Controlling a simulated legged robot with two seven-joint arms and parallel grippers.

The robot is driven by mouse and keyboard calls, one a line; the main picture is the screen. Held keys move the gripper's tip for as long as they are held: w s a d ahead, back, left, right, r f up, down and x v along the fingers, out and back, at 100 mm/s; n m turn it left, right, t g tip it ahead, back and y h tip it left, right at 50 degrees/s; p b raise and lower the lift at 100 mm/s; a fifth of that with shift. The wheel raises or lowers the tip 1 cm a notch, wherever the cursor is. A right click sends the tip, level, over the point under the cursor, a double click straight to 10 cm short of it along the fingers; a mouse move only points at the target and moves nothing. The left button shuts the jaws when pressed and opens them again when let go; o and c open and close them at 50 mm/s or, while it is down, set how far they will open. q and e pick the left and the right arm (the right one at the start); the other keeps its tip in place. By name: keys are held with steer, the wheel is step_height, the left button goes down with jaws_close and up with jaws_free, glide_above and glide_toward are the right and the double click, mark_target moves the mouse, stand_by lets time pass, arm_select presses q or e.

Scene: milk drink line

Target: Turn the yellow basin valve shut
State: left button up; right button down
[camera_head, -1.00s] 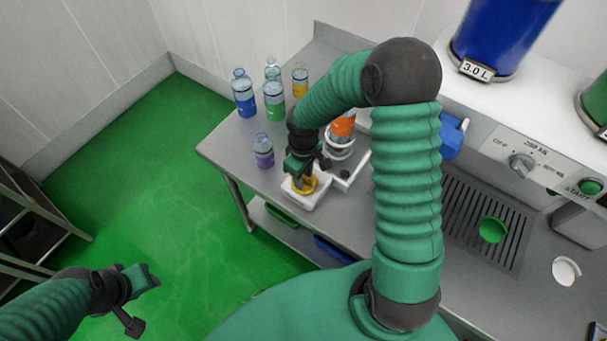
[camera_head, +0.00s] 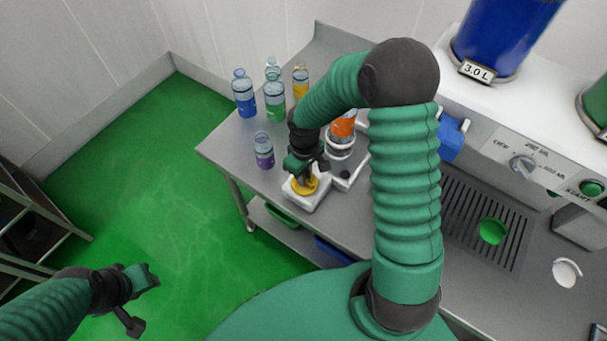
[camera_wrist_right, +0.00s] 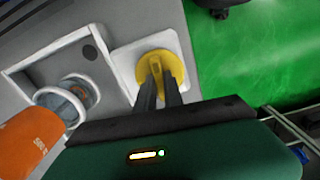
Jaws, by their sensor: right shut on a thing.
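The yellow basin valve (camera_head: 306,186) is a round knob on a white square base (camera_head: 303,201) near the left front edge of the steel counter. In the right wrist view the valve (camera_wrist_right: 179,62) shows a raised bar across its top. My right gripper (camera_head: 303,176) is above it and shut on the bar, with its fingers (camera_wrist_right: 160,86) on either side. In the head view my gripper hides part of the valve. My left gripper (camera_head: 148,294) is over the green floor, far from the counter; its jaw gap is not clear.
Several more bottles, including a blue one (camera_head: 244,95), stand further back. A drain grate (camera_head: 480,205) lies to the right.

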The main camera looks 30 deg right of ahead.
steer(key=m, duration=0.5)
steer(key=shift+s, duration=0.1)
steer(key=m+p, duration=0.1)
steer(key=m, duration=0.3)
steer(key=shift+m, duration=0.3)
steer(key=m+p, duration=0.1)
steer(key=m, duration=0.2)
steer(key=shift+s+m, duration=0.1)
steer(key=shift+m, duration=0.2)
steer(key=shift+f+m+p, duration=0.1)
steer(key=shift+m+p, duration=0.5)
steer(key=shift+m, duration=1)
steer(key=c, duration=1.5)
jaws_free()
steer(key=shift+o, duration=0.2)
